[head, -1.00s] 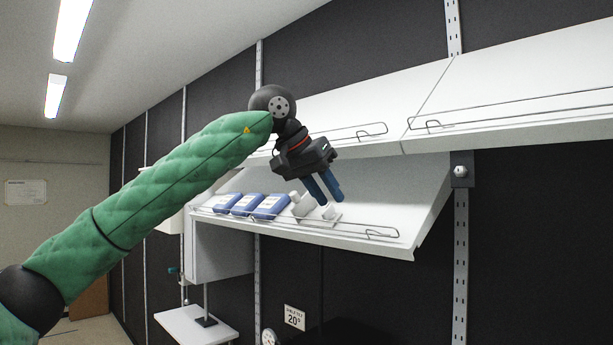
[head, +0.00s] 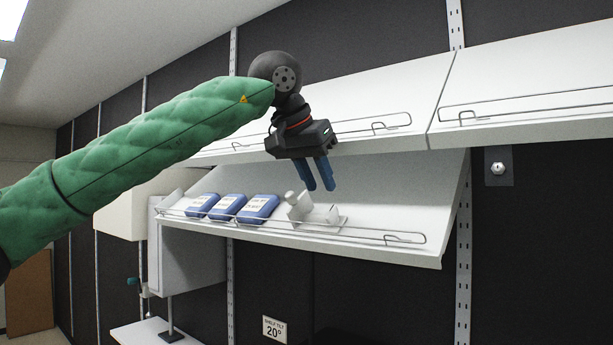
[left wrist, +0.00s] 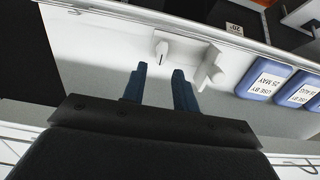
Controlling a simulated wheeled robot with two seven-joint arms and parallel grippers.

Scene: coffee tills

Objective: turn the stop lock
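A white fitting (head: 300,207) stands on the tilted white shelf, right of the blue packs, and looks like the stop lock. In the left wrist view it has a small knob with a dark mark (left wrist: 162,50) on a pale plate and a taller upright part (left wrist: 208,68) to its right. My left gripper (head: 320,187) points down just above the fitting in the head view. Its two blue fingers are apart with nothing between them; they also show in the left wrist view (left wrist: 160,69), apparently short of the knob. My right gripper is not in view.
Several blue packs (head: 258,209) with date labels lie left of the fitting. A wire rail (head: 350,235) runs along the shelf's front edge. An upper white shelf (head: 370,100) hangs behind my gripper. A grey plate with a round knob (head: 498,167) is on the dark wall at right.

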